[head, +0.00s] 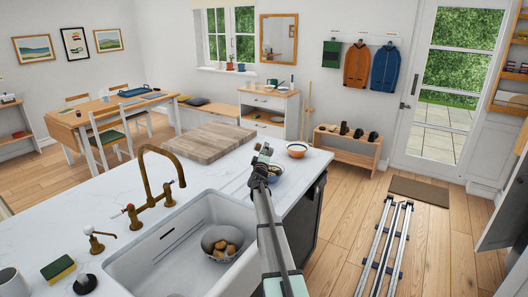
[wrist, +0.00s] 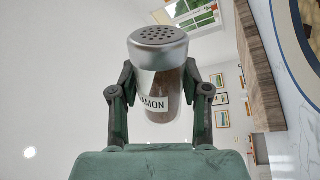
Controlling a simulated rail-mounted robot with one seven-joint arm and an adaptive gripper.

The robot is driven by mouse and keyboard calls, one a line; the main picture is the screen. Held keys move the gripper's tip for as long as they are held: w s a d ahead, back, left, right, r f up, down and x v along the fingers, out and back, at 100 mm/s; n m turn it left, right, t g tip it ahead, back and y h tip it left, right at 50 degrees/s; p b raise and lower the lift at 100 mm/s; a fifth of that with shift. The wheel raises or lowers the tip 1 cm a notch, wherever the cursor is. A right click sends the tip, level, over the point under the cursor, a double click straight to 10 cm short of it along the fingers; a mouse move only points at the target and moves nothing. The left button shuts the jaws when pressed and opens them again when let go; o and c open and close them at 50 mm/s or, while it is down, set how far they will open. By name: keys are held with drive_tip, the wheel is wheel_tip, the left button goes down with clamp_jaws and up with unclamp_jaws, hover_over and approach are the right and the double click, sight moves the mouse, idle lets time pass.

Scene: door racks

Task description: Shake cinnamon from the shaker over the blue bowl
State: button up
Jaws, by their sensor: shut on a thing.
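The cinnamon shaker (wrist: 158,50) is a clear jar with brown powder, a label partly reading "AMON" and a grey perforated metal cap. In the wrist view my gripper (wrist: 158,98) is shut on it, one finger on each side. The room appears turned sideways there, so the shaker looks tipped over onto its side. In the head view my gripper (head: 262,160) is above the counter, at the blue bowl (head: 277,174).
A wooden board (head: 208,139) lies to the left. The sink (head: 160,250) with a colander (head: 222,240) and brass tap (head: 150,190) is nearer. The counter's right edge is close.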

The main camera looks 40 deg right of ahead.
drive_tip(key=shift+r, duration=0.3)
drive_tip(key=shift+f+b, duration=0.45)
drive_tip(key=shift+f, duration=1.05)
drive_tip(key=shift+r, duration=0.1)
wheel_tip(320, 180, up, 3)
drive_tip(key=p, duration=0.3)
drive_tip(key=shift+r, duration=0.1)
drive_tip(key=shift+f, duration=0.25)
drive_tip(key=shift+f+b, duration=0.6)
drive_tip(key=shift+f, duration=0.9)
drive_tip(key=shift+r, duration=0.1)
